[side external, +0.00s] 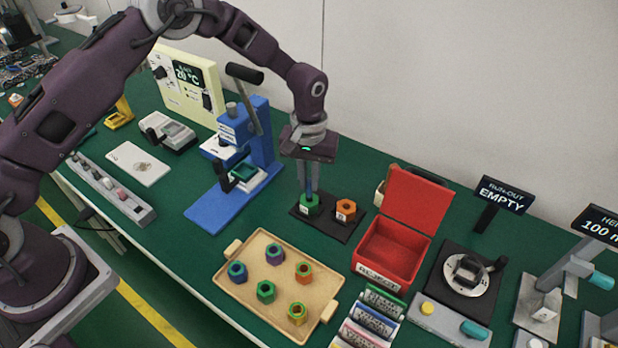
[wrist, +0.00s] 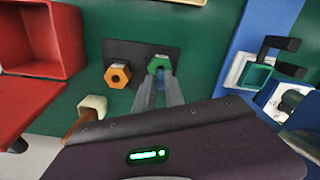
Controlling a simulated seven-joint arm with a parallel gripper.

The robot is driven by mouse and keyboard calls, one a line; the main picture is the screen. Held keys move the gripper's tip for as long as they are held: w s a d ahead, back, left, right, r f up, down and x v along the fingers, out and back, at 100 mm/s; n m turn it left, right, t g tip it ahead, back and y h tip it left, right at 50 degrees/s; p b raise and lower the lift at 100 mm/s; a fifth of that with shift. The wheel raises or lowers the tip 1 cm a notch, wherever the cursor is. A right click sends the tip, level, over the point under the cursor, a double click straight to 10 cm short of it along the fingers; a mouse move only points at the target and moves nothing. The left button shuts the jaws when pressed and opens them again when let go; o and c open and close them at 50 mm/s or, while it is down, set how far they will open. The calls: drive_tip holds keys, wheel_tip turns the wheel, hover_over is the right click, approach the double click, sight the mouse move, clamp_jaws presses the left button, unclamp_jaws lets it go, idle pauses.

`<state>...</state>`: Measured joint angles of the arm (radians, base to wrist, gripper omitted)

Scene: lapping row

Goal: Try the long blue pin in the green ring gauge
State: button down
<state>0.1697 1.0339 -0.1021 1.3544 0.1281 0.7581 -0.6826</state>
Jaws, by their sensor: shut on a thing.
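The green ring gauge (side external: 310,207) stands on a black plate beside an orange one; it also shows in the wrist view (wrist: 158,63). My gripper (side external: 310,190) points down directly over the green ring gauge, its fingertips close to the ring's top. It is shut on the long blue pin (side external: 314,178), a narrow upright blue strip between the fingers. The pin's lower end meets the ring's top in the side view; I cannot tell whether it is inside the bore. In the wrist view the fingers (wrist: 160,92) reach to the ring's near edge and hide the pin.
The orange ring gauge (side external: 346,210) stands close to the right on the same black plate (side external: 327,226). A blue press (side external: 240,150) is to the left, and an open red reject box (side external: 385,262) to the right. A tan tray (side external: 240,297) with several coloured hex pieces lies in front.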

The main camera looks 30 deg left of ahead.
sight(308, 197)
drive_tip(key=shift+f, duration=1.95)
drive_tip(key=shift+s+f, duration=0.15)
drive_tip(key=shift+f, duration=0.25)
drive_tip(key=shift+r, duration=1.85)
